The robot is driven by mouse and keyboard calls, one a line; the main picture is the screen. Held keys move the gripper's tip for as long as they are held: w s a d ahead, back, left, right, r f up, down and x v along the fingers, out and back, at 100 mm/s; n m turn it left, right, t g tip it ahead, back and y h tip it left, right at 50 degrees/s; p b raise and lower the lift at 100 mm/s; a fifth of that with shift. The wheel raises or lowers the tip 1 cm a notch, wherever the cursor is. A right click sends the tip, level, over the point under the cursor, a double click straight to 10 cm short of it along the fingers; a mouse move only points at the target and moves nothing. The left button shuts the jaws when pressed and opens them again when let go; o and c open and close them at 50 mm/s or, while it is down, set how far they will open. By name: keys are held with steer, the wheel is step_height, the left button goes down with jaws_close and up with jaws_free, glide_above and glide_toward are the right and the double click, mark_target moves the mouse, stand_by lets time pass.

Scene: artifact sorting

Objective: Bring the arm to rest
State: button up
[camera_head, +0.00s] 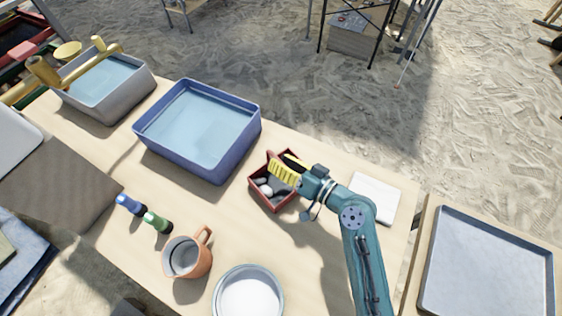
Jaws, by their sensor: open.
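My teal arm reaches up from the bottom right in the head view. My gripper (280,161), with yellow ribbed fingers, is open over the small red box (276,207). The box holds a few grey and whitish stone-like pieces (267,189). The fingers and wrist hide the box's upper right part. I see nothing held between the fingers, though the gap is small in the picture.
A blue water basin (225,159), grey water basin (142,97), orange mug (203,263), round white dish (276,287), blue bottle (130,205), green bottle (157,222) and white pad (376,196) crowd the table (330,155). A grey tray (490,265) lies right.

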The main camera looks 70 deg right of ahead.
step_height(320, 180, up, 10)
steer(key=shift+f, duration=0.15)
steer(key=w+a+r+n+t+y+p, duration=0.3)
steer(key=w+a+r+n+y+p, duration=0.45)
steer(key=w+a+r, duration=0.9)
steer(key=a+r+n+t+y+p, duration=0.35)
steer(key=a+r+n, duration=0.25)
steer(key=a+r, duration=1.2)
steer(key=s+d+r+m+h, duration=0.2)
steer(key=s+d+r+h, duration=0.2)
steer(key=d+r+h, duration=0.15)
step_height(320, 180, up, 37)
steer(key=d+p, duration=0.1)
steer(key=p, duration=3.7)
steer(key=shift+w, duration=0.35)
